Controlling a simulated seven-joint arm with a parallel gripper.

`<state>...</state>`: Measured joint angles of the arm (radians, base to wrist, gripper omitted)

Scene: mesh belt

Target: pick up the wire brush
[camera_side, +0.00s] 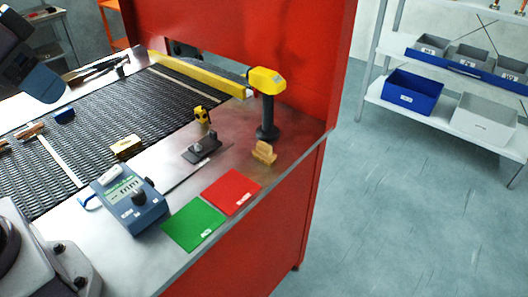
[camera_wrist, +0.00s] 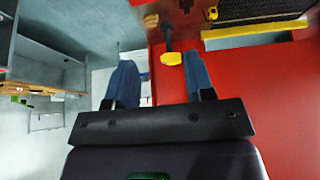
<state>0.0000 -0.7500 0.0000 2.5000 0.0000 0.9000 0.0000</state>
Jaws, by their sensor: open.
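I cannot tell for sure which item is the wire brush. A small wooden-topped piece (camera_side: 29,131) lies on the left part of the dark mesh belt (camera_side: 100,110), and a yellowish wooden block (camera_side: 126,147) lies at the belt's front edge; either could be it. In the wrist view my gripper (camera_wrist: 160,83) has its two blue fingers wide apart, with nothing between them. In the side view a dark and blue part of my arm shows at the upper left, above the belt and apart from these pieces.
A yellow-headed post (camera_side: 267,105) and a stepped wooden block (camera_side: 264,153) stand at the right. A blue meter box (camera_side: 130,200), a green mat (camera_side: 194,224) and a red mat (camera_side: 231,191) lie in front. A red wall (camera_side: 260,40) rises behind; a yellow rail (camera_side: 195,75) borders the belt.

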